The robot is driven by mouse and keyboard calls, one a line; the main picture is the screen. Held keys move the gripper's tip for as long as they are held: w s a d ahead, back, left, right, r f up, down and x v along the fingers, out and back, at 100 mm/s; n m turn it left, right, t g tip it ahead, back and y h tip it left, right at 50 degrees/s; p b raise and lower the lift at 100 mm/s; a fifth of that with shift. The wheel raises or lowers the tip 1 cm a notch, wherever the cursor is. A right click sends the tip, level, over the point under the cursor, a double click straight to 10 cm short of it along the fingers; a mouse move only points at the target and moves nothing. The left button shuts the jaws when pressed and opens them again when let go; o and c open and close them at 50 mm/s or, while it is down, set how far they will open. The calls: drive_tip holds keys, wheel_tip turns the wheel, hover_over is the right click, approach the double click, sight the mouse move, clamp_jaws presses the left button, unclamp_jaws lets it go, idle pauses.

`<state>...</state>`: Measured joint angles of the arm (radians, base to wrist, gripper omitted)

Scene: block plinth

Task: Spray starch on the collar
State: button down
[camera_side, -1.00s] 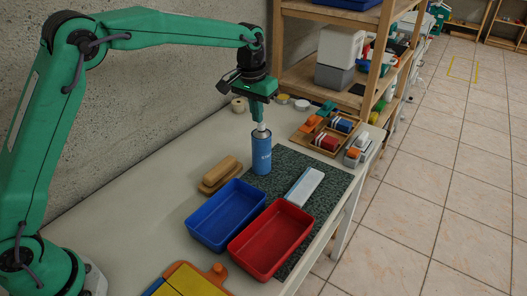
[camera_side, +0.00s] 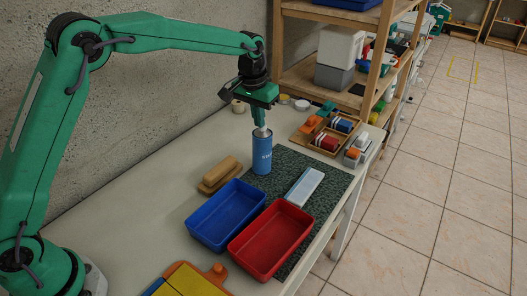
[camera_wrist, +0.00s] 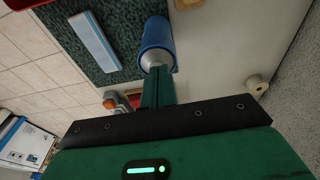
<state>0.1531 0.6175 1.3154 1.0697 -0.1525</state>
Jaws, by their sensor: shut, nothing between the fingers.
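A blue can (camera_side: 261,156) with pale lettering and a narrower grey-white top stands upright at the left edge of a dark speckled mat (camera_side: 327,212). It also shows in the wrist view (camera_wrist: 155,36). My gripper (camera_side: 260,123) points down at the can's top, its fingers shut and empty. In the wrist view, the fingers (camera_wrist: 157,78) overlap the top, so I cannot tell whether they touch it. A flat white and pale blue strip (camera_side: 304,187) lies on the mat; it also shows in the wrist view (camera_wrist: 94,40). I see no clear collar.
A blue tray (camera_side: 205,237) and a red tray (camera_side: 244,262) stand in front of the can. A tan wooden block (camera_side: 219,173) lies to its left. A wooden caddy (camera_side: 327,137) with coloured items is behind right. A wooden shelf (camera_side: 300,75) rises behind the table.

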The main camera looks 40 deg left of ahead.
drive_tip(key=shift+s+f, duration=0.25)
drive_tip(key=shift+f, duration=0.55)
wheel_tip(320, 180, up, 16)
drive_tip(key=s, duration=0.1)
drive_tip(key=shift+a+f, duration=0.25)
drive_tip(key=shift+a, duration=0.15)
drive_tip(key=s+a+r+t, duration=0.1)
drive_tip(key=s+a+r, duration=0.15)
drive_tip(key=s, duration=0.55)
drive_tip(key=s+a+r+t, duration=0.1)
drive_tip(key=s+a, duration=0.2)
drive_tip(key=s, duration=0.5)
drive_tip(key=s+a+f+t, duration=0.1)
drive_tip(key=s+f, duration=0.3)
drive_tip(key=s, duration=0.4)
drive_tip(key=s+a+f+t, duration=0.1)
drive_tip(key=s+f, duration=0.3)
drive_tip(key=s, duration=0.5)
drive_tip(key=shift+a+f, duration=0.2)
drive_tip(key=shift+a, duration=0.05)
